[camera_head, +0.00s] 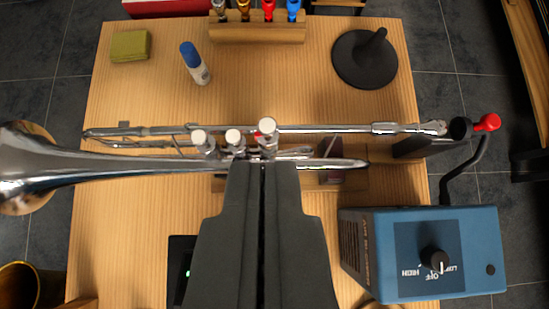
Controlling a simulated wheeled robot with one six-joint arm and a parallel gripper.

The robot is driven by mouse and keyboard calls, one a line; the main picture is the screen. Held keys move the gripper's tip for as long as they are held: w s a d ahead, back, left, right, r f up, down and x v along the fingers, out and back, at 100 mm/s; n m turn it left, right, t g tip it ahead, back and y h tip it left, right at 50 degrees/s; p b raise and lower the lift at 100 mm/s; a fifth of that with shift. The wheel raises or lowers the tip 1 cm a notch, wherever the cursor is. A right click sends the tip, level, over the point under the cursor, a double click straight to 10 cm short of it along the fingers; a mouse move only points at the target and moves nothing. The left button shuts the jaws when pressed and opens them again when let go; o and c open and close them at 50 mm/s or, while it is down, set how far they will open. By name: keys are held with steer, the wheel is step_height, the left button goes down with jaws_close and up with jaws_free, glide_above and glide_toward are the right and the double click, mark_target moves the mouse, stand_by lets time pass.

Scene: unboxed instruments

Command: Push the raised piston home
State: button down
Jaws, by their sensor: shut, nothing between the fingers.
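A silver trumpet (110,165) lies across the wooden table, its bell at the left and its mouthpiece end at the right. Three white-topped pistons stand in a row at its middle: the left piston (199,136), the middle piston (233,136) and the right piston (267,126). The right piston stands higher than the other two and shows a red part beside its cap. My gripper (262,165) is shut and empty. Its tips appear just below the right piston in the picture and hide part of the valve casings. I cannot tell whether they touch the trumpet.
A blue box with a knob (420,255) stands at the lower right. A black round stand (364,60), a blue-capped bottle (195,63) and a green sponge (130,46) are on the table (290,90). A wooden rack (257,32) holds several coloured items at the back.

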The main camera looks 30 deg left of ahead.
glide_above(265, 136)
steer(key=f, duration=0.7)
steer(key=shift+s+d+f, duration=0.3)
steer(key=shift+f, duration=1.15)
